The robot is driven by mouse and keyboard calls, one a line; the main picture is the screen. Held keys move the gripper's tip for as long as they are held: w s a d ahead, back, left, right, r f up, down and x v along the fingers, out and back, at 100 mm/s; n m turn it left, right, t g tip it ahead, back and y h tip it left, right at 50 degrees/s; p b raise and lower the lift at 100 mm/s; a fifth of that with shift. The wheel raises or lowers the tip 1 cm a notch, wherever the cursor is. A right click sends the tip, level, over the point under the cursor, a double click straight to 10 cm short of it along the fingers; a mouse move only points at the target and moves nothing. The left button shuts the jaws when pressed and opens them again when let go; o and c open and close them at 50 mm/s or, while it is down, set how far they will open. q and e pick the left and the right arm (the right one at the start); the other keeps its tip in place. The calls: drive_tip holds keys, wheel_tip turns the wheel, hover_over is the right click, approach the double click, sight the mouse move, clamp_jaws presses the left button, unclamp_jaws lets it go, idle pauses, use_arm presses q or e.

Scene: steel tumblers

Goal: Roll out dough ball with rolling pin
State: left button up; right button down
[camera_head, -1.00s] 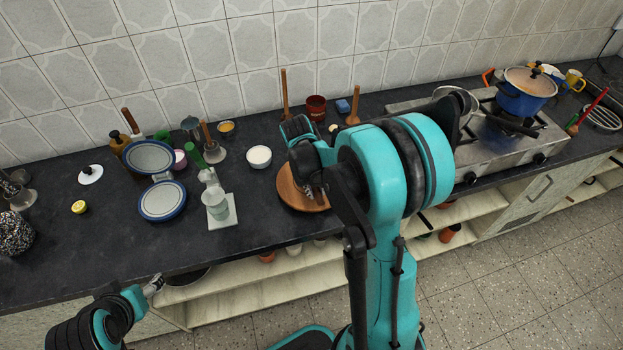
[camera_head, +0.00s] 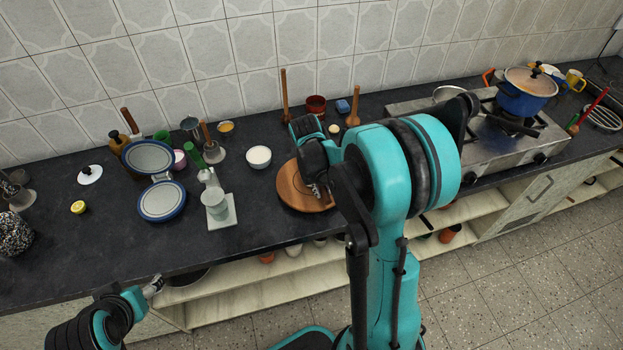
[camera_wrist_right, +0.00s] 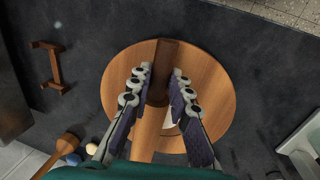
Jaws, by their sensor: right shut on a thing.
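A round wooden board (camera_head: 292,192) lies on the dark counter; it also shows in the right wrist view (camera_wrist_right: 216,92). My right gripper (camera_head: 318,190) is over the board, and its fingers (camera_wrist_right: 160,100) are shut around a wooden rolling pin (camera_wrist_right: 163,72). The pin runs lengthwise between the fingers, darker at the far part and lighter toward the wrist. A pale patch (camera_wrist_right: 168,121) on the board shows between the fingers, partly hidden; I cannot tell whether it is the dough. My left gripper (camera_head: 154,286) is in front of the counter edge, apart from the board.
The stove (camera_head: 500,140) is at right.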

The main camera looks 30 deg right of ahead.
drive_tip(key=shift+w+a+f, duration=0.1)
drive_tip(key=shift+w+a, duration=0.1)
drive_tip(key=shift+a, duration=0.55)
drive_tip(key=shift+w+a+f, duration=0.1)
drive_tip(key=shift+w+a, duration=0.05)
drive_tip(key=shift+a, duration=0.55)
drive_tip(key=shift+d, duration=0.15)
drive_tip(key=shift+s+d+b, duration=0.25)
drive_tip(key=shift+d+b, duration=0.1)
drive_tip(key=shift+d, duration=0.3)
drive_tip(key=shift+s+d, duration=0.15)
drive_tip(key=shift+d, duration=0.65)
drive_tip(key=shift+a, duration=0.1)
